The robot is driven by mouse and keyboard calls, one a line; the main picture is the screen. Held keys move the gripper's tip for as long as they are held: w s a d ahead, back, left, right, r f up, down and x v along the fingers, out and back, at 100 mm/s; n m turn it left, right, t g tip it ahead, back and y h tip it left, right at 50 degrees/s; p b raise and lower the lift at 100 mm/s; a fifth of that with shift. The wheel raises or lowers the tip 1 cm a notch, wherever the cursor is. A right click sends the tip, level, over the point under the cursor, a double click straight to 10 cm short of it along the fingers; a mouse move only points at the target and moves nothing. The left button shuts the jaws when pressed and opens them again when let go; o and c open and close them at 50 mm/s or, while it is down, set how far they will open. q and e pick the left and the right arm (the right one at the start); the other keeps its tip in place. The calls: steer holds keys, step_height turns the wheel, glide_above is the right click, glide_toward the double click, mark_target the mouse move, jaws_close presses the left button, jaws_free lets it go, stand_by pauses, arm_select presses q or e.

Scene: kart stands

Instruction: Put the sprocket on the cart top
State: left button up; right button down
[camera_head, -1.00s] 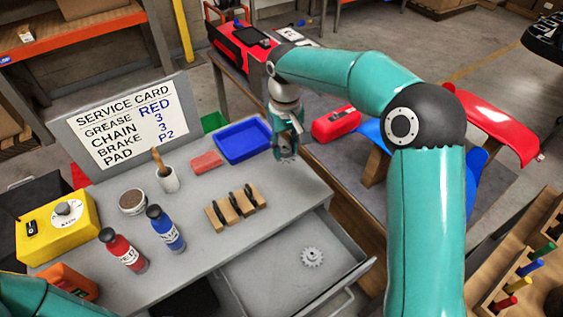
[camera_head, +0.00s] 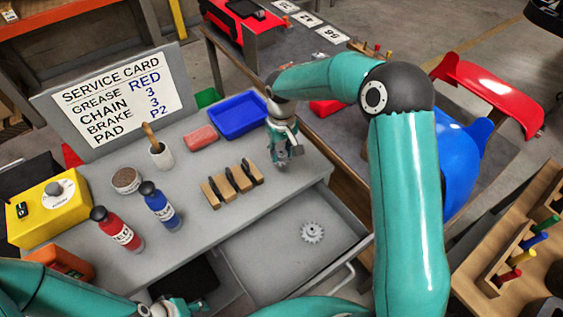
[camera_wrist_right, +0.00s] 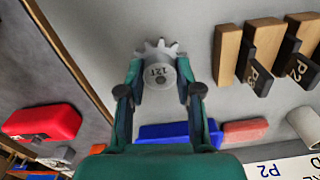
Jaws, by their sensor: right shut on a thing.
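My right gripper (camera_head: 283,163) is shut on a grey toothed sprocket marked 12T, which shows between its fingers in the right wrist view (camera_wrist_right: 160,68). The gripper points down over the right part of the grey cart top (camera_head: 215,225), right of the brake pads (camera_head: 232,184). I cannot tell whether the sprocket touches the surface. A second sprocket (camera_head: 313,232) lies in the open drawer (camera_head: 270,255). My left gripper (camera_head: 185,306) is at the bottom edge, partly cut off; its jaws are unclear.
A blue tray (camera_head: 238,116), a red block (camera_head: 200,137), a cup with a brush (camera_head: 162,155), a tin (camera_head: 126,180), red (camera_head: 118,230) and blue bottles (camera_head: 160,206), and a yellow box (camera_head: 48,212) stand on the cart. The service card (camera_head: 115,95) stands behind.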

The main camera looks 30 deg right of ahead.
mark_target(282, 160)
step_height(282, 160, down, 4)
steer(key=shift+f+b, duration=0.1)
steer(key=shift+b, duration=1)
steer(key=c, duration=1.2)
jaws_free()
steer(key=o, duration=0.4)
